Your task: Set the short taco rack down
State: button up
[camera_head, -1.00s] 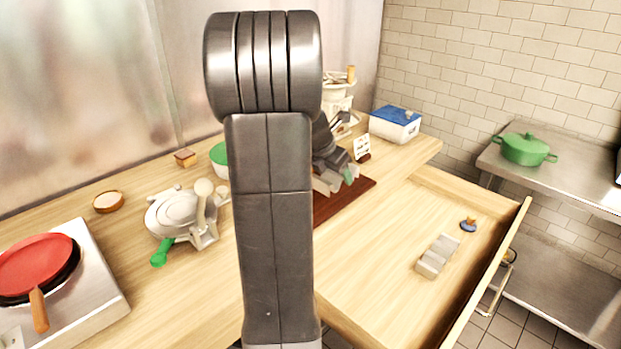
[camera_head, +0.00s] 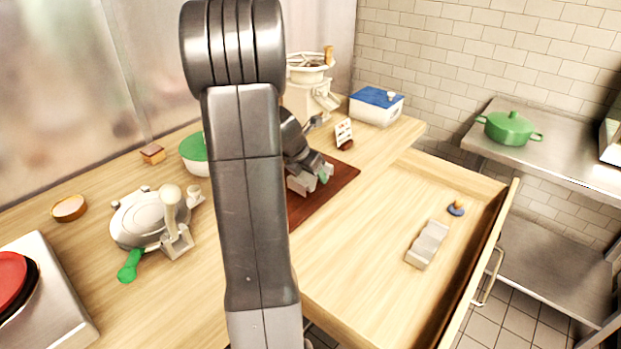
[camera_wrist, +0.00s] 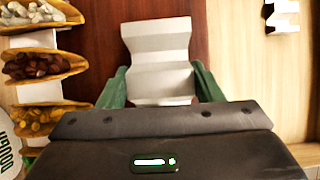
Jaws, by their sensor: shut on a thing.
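My gripper (camera_wrist: 162,88) is shut on a pale grey, wavy short taco rack (camera_wrist: 158,55), with a green finger on each side of it. In the head view the rack (camera_head: 300,184) shows partly behind my arm, over the dark red-brown board (camera_head: 340,180). The board also fills the middle of the wrist view (camera_wrist: 88,90). I cannot tell whether the rack touches the board or hangs just above it. Several filled tacos (camera_wrist: 38,66) stand in a row left of the rack in the wrist view.
The open drawer (camera_head: 370,260) holds another grey wavy rack (camera_head: 428,244) and a small blue item (camera_head: 456,208). A grinder (camera_head: 310,85), a blue-lidded box (camera_head: 377,105) and a small card (camera_head: 344,132) stand behind the board. A press (camera_head: 150,218) and green-lidded tub (camera_head: 193,150) are left.

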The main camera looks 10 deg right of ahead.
notch_tip(320, 180, down, 2)
jog(key=shift+w+f, duration=0.1)
jog(key=o, duration=1)
jog(key=shift+o, duration=0.2)
jog(key=shift+r, duration=0.4)
jog(key=v, duration=0.5)
jog(key=p+v, duration=0.1)
jog(key=v, duration=0.5)
jog(key=shift+s+a+r, duration=0.15)
jog(key=shift+s+r, duration=0.05)
jog(key=shift+s, duration=0.1)
